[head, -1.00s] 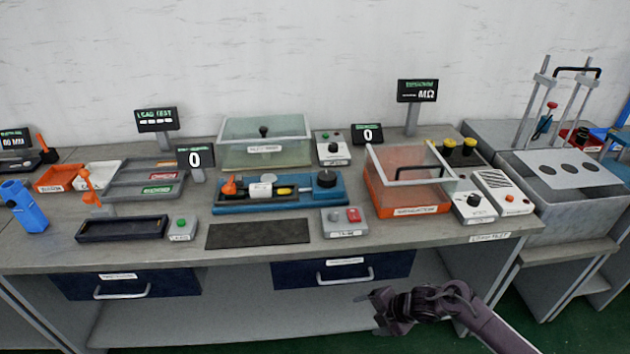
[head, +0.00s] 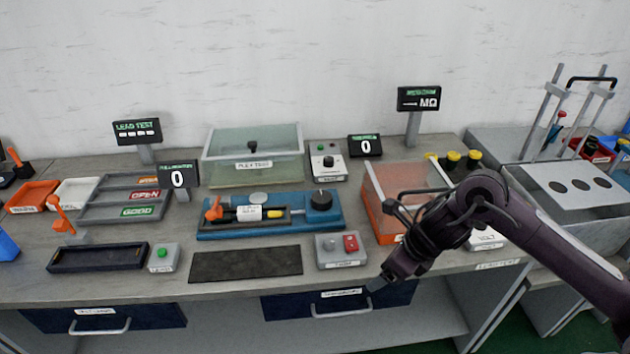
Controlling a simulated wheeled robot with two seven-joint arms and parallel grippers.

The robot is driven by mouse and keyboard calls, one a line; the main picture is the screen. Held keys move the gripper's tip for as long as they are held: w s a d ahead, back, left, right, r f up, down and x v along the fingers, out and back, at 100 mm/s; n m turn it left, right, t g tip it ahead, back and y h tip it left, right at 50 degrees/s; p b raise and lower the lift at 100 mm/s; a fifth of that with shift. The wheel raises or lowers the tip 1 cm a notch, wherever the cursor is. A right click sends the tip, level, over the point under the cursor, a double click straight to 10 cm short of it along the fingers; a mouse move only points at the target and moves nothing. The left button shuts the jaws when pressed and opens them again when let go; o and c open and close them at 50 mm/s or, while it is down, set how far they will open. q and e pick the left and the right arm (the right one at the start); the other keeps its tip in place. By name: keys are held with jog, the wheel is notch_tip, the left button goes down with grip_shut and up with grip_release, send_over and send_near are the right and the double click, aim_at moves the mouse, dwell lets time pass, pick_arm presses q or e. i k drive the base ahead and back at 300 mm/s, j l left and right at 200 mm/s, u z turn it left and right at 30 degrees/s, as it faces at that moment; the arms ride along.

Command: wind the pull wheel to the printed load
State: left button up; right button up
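The blue pull tester (head: 230,229) sits mid-bench. Its dark round wheel (head: 321,199) is at its right end. A white piece with a printed label (head: 249,213) lies in its bed, with a yellow part to the right and an orange clamp lever (head: 214,209) to the left; the print is too small to read. A small display (head: 178,179) behind its left end reads 0. My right gripper (head: 378,284) is at the bench's front edge, below and right of the wheel and apart from it; its fingers are too small to judge. My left gripper is not in view.
A grey box with red and grey buttons (head: 341,263) stands between my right gripper and the tester. An orange clear-walled bin (head: 376,205) is partly behind my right arm. A dark mat (head: 246,265) lies in front of the tester. A clear-covered box (head: 254,174) stands behind it.

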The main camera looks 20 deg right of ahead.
aim_at(320, 200)
jog(key=i, duration=1.05)
